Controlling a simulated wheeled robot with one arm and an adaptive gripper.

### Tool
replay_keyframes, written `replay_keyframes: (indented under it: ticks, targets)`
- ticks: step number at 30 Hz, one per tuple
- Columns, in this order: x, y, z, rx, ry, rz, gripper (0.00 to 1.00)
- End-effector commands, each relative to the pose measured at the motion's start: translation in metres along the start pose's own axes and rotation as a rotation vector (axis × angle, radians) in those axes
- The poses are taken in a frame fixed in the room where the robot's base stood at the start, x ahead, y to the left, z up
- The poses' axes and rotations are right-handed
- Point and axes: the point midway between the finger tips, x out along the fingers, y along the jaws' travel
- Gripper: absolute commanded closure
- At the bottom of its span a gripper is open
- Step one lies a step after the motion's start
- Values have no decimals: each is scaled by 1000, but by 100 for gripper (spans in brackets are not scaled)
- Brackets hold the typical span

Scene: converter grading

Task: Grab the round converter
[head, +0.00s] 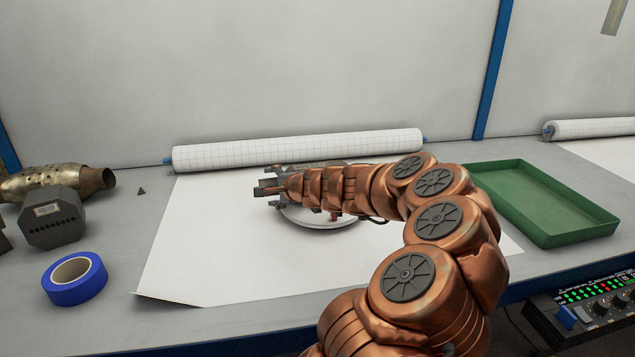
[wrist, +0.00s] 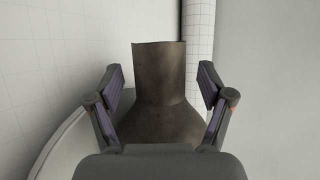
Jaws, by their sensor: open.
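A brown-grey metal converter (wrist: 160,85) with a pipe neck flaring into a wider cone shows in the wrist view. Its lower body is hidden behind my gripper housing, so I cannot tell its full shape. My gripper (wrist: 160,88) is open, with one finger on each side of the cone; contact is not clear. In the head view my gripper (head: 268,187) is over a pale round plate (head: 312,216) on the paper, and my arm hides most of what lies there. Another converter (head: 50,183), rounded and perforated with a pipe end, lies at the far left.
A dark faceted box-like part (head: 52,220) and a blue tape roll (head: 75,279) are at the left. A paper roll (head: 300,150) lies along the back. A green tray (head: 545,205) is empty at the right. The white paper (head: 200,265) is clear at the front left.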

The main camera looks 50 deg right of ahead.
Motion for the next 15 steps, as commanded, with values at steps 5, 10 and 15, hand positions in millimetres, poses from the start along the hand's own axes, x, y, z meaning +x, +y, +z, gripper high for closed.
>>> replay_keyframes:
  ticks: [5, 10, 15]
  targets:
    - [5, 0, 0, -1, 1, 0, 20]
    - [5, 0, 0, -1, 1, 0, 20]
    - [5, 0, 0, 0, 1, 0, 37]
